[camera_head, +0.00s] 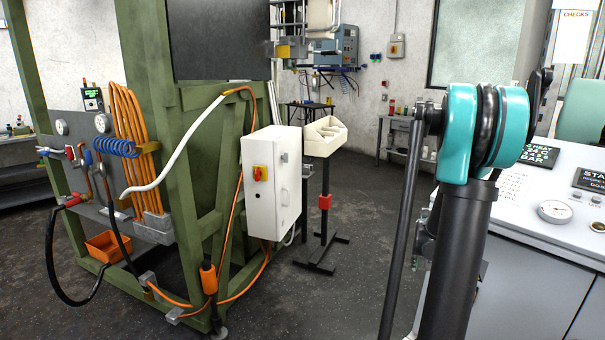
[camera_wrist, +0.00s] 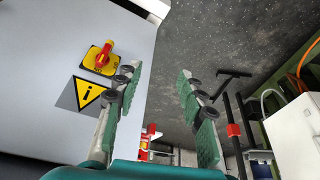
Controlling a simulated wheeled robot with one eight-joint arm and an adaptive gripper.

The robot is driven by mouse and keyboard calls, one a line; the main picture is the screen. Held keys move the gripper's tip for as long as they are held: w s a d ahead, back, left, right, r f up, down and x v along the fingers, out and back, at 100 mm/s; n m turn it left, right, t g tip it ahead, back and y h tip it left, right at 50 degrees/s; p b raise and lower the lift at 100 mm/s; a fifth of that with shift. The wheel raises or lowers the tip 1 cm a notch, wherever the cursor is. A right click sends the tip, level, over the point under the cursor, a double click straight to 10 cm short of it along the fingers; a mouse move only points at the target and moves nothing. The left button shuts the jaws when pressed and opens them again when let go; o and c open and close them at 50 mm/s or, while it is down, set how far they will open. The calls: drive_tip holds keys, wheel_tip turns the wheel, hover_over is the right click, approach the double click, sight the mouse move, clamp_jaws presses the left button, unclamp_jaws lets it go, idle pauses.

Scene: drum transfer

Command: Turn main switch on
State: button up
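In the wrist view, a red rotary handle on a yellow plate, a switch (camera_wrist: 102,57), is on a pale flat panel (camera_wrist: 50,30) at the left. A yellow warning triangle (camera_wrist: 88,94) is beside it. My gripper (camera_wrist: 158,78) is open, with nothing between its green-padded fingers. The left finger is close to the switch in the picture, but I see no grip on it. In the head view, another red-and-yellow switch (camera_head: 260,173) is on a white cabinet (camera_head: 262,210) fixed to the green frame. My gripper is not discernible in the head view.
A black stand (camera_head: 325,215) with a red clamp carries a cream bin (camera_head: 324,135) right of the cabinet. The green frame (camera_head: 190,190) bears hoses and cables at left. A control console (camera_head: 545,215) is at right, behind my arm. Grey floor (camera_head: 360,270) is clear between.

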drive_tip(key=s+a+r+n+y, duration=0.1)
drive_tip(key=s+a+n, duration=0.5)
drive_tip(key=s+a, duration=1.6)
drive_tip(key=shift+a+r+y, duration=0.25)
drive_tip(key=shift+r+y, duration=0.15)
drive_tip(key=shift+y, duration=0.2)
